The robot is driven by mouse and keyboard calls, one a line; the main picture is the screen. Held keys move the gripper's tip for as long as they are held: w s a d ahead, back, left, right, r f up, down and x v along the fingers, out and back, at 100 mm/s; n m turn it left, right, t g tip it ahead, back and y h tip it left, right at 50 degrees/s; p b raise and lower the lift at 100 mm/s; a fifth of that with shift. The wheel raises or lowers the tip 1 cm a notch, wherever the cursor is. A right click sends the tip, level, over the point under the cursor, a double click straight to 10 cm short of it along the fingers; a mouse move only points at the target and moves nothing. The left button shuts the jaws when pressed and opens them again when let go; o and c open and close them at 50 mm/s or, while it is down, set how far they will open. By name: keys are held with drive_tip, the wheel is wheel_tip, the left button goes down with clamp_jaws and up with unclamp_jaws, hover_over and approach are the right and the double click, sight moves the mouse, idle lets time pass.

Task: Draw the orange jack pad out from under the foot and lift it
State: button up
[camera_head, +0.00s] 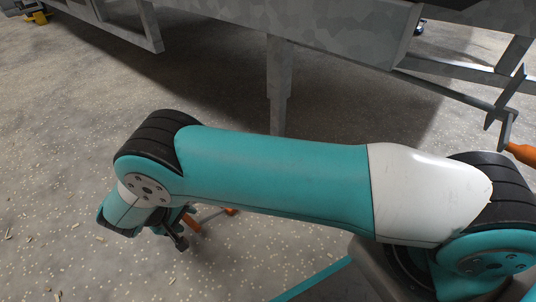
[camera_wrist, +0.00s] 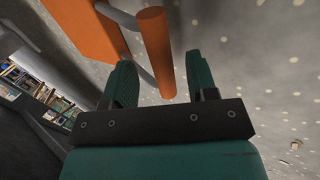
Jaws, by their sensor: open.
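The orange jack pad (camera_wrist: 85,20) lies at the upper left of the wrist view, with grey rods joining it to an orange bar handle (camera_wrist: 157,50). My gripper (camera_wrist: 163,75) is open, and the handle shows between its two fingers with gaps on both sides. I cannot tell how deep the handle sits between them. In the head view, my gripper (camera_head: 180,238) is low at the left, beside a bit of the orange handle (camera_head: 193,224). My arm hides most of the pad there. The trailer's grey leg (camera_head: 281,85) goes down behind my arm, so its foot is hidden.
The grey trailer frame (camera_head: 340,30) spans the top of the head view. A crank with an orange grip (camera_head: 522,153) sticks out at the right. The speckled floor (camera_head: 60,170) is open at the left, with small scraps on it. Shelves (camera_wrist: 35,90) show at the left in the wrist view.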

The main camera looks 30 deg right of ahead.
drive_tip(key=p+v, duration=0.7)
drive_tip(key=v, duration=0.8)
drive_tip(key=shift+r, duration=0.4)
